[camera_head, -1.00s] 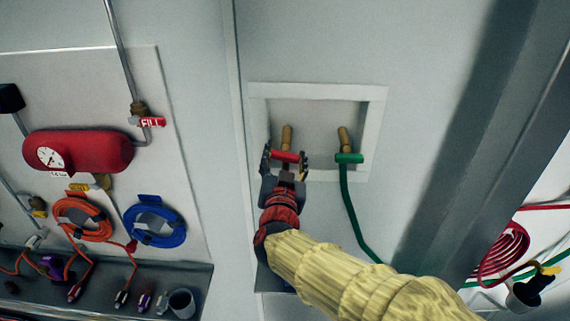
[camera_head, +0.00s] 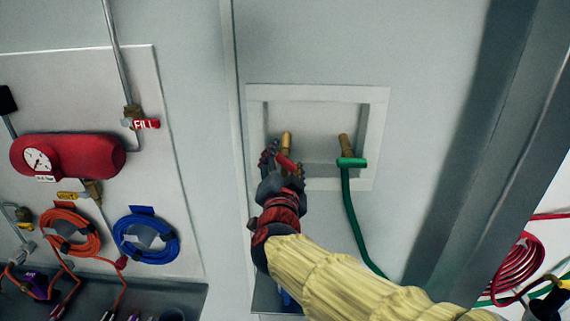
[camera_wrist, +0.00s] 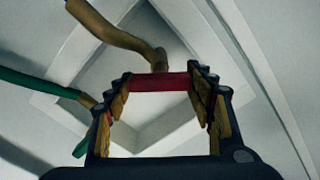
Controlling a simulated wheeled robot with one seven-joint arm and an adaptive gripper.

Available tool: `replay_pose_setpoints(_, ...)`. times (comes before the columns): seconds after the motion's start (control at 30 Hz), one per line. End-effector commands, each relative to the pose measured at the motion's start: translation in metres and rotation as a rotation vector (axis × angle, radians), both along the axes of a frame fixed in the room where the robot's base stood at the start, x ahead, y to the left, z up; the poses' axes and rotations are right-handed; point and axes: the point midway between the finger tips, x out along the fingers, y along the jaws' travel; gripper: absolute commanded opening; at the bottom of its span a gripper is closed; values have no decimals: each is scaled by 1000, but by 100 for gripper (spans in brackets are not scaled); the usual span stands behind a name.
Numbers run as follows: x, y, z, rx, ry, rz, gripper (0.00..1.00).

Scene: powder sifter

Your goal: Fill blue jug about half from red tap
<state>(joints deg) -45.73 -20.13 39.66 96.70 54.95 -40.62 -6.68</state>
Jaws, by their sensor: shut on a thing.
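The red tap's handle (camera_head: 287,163) is at the left of a white-framed wall recess, in front of its brass spout (camera_head: 286,141). My gripper (camera_head: 283,164) is shut on this handle, which tilts down to the right. In the wrist view the red handle (camera_wrist: 160,82) spans between the two jaws, with a finger at each end. A small patch of blue (camera_head: 288,299) shows below my arm at the bottom edge; I cannot tell whether it is the blue jug. No water stream can be made out.
A green tap (camera_head: 351,162) with a green hose (camera_head: 352,220) is just right of the red one. A red tank (camera_head: 68,156) and coiled orange (camera_head: 72,234) and blue (camera_head: 146,238) hoses are at left. A grey post (camera_head: 490,160) stands at right.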

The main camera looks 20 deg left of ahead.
Motion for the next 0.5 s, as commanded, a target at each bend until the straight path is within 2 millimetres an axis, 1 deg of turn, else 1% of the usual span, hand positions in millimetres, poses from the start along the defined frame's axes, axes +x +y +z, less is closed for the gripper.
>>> replay_pose_setpoints(0.27,0,0,-1,-1,1,0,28)
replay_pose_setpoints(0.3,0,0,-1,-1,1,0,55)
replay_pose_setpoints(0.5,0,0,0,-1,0,-1,66)
